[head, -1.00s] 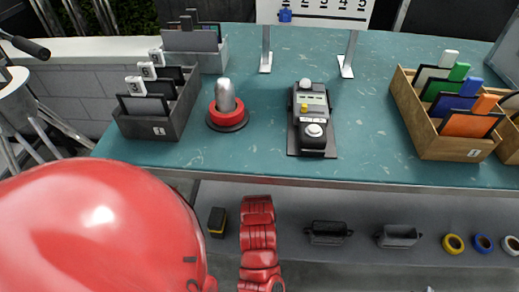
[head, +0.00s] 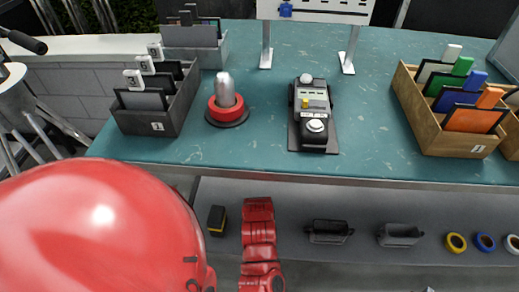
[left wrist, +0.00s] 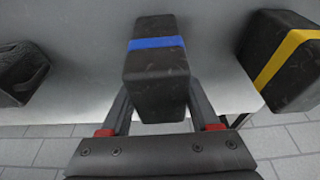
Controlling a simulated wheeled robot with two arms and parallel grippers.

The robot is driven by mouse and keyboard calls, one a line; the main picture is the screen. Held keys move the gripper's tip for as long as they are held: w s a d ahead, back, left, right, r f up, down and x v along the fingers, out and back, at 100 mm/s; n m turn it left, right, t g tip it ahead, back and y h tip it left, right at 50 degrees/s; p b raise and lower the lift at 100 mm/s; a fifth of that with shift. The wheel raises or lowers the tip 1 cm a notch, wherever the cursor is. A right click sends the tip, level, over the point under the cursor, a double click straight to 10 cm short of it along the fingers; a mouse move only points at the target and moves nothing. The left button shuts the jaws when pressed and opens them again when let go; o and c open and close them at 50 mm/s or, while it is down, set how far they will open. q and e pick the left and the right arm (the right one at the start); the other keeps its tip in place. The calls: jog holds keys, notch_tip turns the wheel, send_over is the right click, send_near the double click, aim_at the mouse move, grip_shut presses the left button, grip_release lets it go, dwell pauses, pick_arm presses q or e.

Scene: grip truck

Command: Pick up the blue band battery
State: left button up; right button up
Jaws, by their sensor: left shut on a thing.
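The blue band battery (left wrist: 155,60) is a dark block with a blue stripe, seen in the left wrist view. My left gripper (left wrist: 160,98) is shut on it, with a finger on each side. The battery is in front of the grey shelf surface; whether it touches the shelf I cannot tell. In the head view I cannot make out this battery or the fingers of my left gripper. My right gripper is not in view.
A yellow band battery (left wrist: 285,60) stands close to the right of the held one; it also shows in the head view (head: 217,221). Black bins (head: 328,232) and tape rolls (head: 455,243) lie on the lower shelf (head: 360,203). The teal tabletop (head: 260,130) overhangs it.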

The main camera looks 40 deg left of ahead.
pick_arm(q)
grip_shut()
